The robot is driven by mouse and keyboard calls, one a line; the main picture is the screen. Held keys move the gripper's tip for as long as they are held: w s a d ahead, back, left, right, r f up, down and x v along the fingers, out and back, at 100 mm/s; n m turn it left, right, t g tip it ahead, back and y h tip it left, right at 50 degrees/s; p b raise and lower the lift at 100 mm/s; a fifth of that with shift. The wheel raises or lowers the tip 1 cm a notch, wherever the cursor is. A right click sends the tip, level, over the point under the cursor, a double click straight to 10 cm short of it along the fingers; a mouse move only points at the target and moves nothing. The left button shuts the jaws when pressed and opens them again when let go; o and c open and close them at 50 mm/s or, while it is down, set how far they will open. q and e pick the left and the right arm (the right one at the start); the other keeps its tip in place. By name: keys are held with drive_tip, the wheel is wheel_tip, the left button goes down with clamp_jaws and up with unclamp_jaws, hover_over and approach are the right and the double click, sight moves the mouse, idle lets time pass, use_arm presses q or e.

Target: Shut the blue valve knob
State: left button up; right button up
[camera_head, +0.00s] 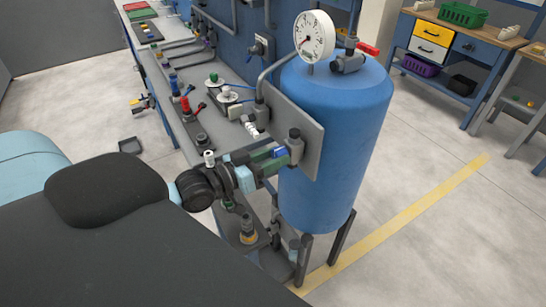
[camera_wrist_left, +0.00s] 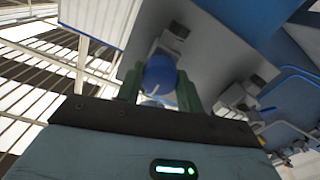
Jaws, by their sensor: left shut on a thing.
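The blue valve knob (camera_head: 280,152) is on a fitting on the grey plate (camera_head: 305,125) beside the blue tank. In the left wrist view the round blue knob (camera_wrist_left: 160,75) sits between the green fingers, with a pale mark on its face. My left gripper (camera_head: 273,162) reaches in from the left and is shut on the knob. The fingers hide part of the knob and its fitting in the head view. My right gripper is not in view.
The blue tank (camera_head: 335,135) with a white dial gauge (camera_head: 314,36) stands just right of the plate. A workbench (camera_head: 185,115) with pipes, red and green knobs runs along the left. A parts shelf (camera_head: 455,65) stands at the back right. Floor right of the tank is clear.

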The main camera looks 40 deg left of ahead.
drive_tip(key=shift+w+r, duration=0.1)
use_arm(q)
drive_tip(key=m+p, duration=0.1)
drive_tip(key=m, duration=0.2)
drive_tip(key=shift+r, duration=0.15)
drive_tip(key=m+p, duration=0.1)
drive_tip(key=m, duration=0.4)
drive_tip(key=shift+p, duration=0.3)
drive_tip(key=m+p, duration=0.1)
drive_tip(key=m, duration=0.8)
drive_tip(key=shift+f+m, duration=0.2)
drive_tip(key=shift+m, duration=0.1)
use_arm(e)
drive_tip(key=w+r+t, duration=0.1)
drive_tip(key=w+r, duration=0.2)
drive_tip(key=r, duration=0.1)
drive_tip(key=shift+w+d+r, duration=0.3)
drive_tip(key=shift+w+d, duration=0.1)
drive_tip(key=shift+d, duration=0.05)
use_arm(q)
drive_tip(key=shift+m, duration=0.3)
drive_tip(key=o, duration=1)
drive_tip(key=shift+s+a, duration=0.1)
drive_tip(key=shift+s, duration=0.05)
